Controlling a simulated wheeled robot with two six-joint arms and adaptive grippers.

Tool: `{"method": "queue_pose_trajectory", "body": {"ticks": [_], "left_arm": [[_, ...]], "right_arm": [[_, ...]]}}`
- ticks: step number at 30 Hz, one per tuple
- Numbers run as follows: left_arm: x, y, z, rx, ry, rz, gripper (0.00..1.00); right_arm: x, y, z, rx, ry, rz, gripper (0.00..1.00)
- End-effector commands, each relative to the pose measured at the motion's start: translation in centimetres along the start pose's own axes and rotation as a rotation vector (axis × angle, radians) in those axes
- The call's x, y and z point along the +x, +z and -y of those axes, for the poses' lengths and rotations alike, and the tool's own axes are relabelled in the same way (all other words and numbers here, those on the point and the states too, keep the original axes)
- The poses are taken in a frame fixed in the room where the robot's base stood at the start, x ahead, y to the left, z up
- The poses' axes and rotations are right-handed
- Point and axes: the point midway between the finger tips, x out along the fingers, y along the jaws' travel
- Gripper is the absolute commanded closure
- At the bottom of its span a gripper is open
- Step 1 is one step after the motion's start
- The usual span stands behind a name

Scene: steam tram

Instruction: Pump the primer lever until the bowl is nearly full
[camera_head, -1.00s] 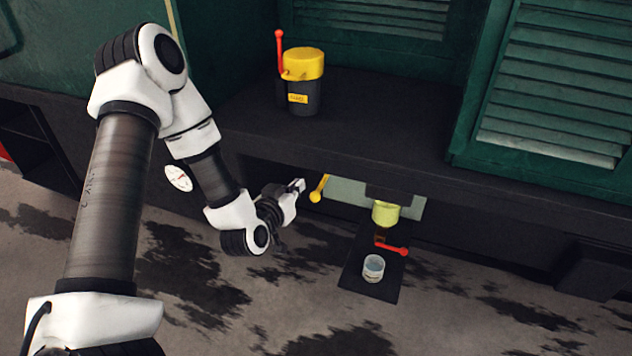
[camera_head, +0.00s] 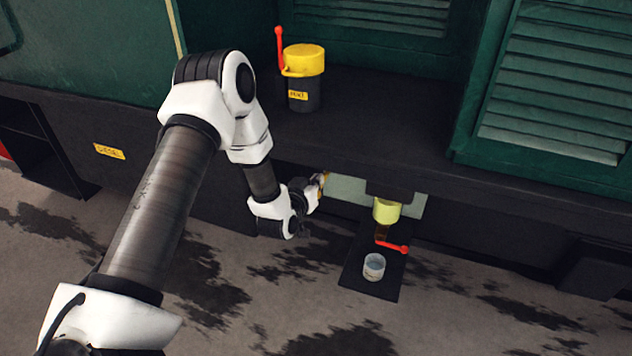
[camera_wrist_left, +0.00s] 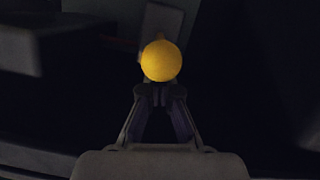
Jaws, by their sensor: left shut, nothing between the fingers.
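The yellow ball-ended lever, which looks like the primer lever, is mostly hidden by my gripper in the head view. Its yellow knob (camera_wrist_left: 161,61) shows in the left wrist view, straight ahead of the fingertips. My left gripper (camera_head: 321,181) is shut and empty, with its fingertips (camera_wrist_left: 160,92) at or just short of the knob; I cannot tell if they touch. The bowl (camera_head: 386,211) is yellow-green and hangs under the dark ledge, right of my gripper. Its fill level cannot be made out. My right gripper is out of view.
A red lever (camera_head: 392,247) sits below the bowl. A clear cup (camera_head: 374,267) stands on a black tray (camera_head: 361,285). A dark can with a yellow top (camera_head: 304,60) and red handle stands on the ledge (camera_head: 375,120) above. The stained floor in front is open.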

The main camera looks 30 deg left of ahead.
Motion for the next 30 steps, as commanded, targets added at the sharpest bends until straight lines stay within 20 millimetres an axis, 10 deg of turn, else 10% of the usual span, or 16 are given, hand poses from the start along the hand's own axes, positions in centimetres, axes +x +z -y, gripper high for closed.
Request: {"method": "queue_pose_trajectory", "body": {"ticks": [30], "left_arm": [[1.5, 4.8, 1.0, 0.012, 0.048, -0.247, 1.0]], "right_arm": [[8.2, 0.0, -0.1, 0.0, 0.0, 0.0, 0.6]]}}
